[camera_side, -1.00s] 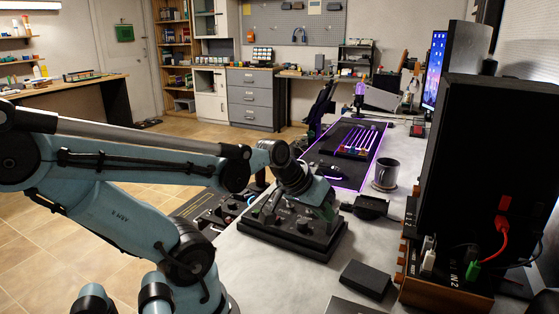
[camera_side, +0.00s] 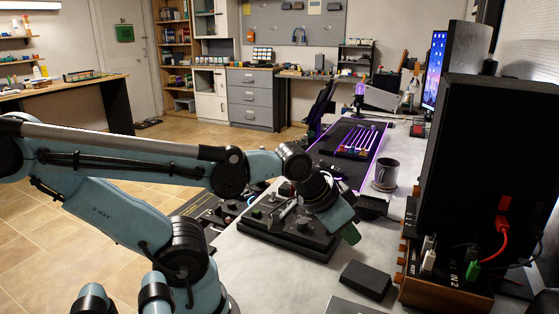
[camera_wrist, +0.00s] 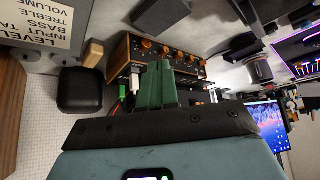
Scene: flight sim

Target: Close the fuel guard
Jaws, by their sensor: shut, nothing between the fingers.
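The black control panel (camera_side: 285,235) sits on the grey desk in the side view, with knobs and small switches on top. A light lever-like part (camera_side: 287,210) stands up on it; I cannot tell whether it is the fuel guard, or whether the guard is open or closed. My gripper (camera_side: 351,234), with green fingers, is in front of the panel's right end, apart from its switches. In the wrist view my gripper (camera_wrist: 163,68) has its fingers together with nothing between them. The panel's switches are not clear in the wrist view.
A black box (camera_side: 365,279) lies on the desk to the right of the panel. A dark mug (camera_side: 386,174) and a lit keyboard (camera_side: 358,140) are farther back. An amplifier with orange knobs (camera_wrist: 158,52) shows beyond my fingers in the wrist view.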

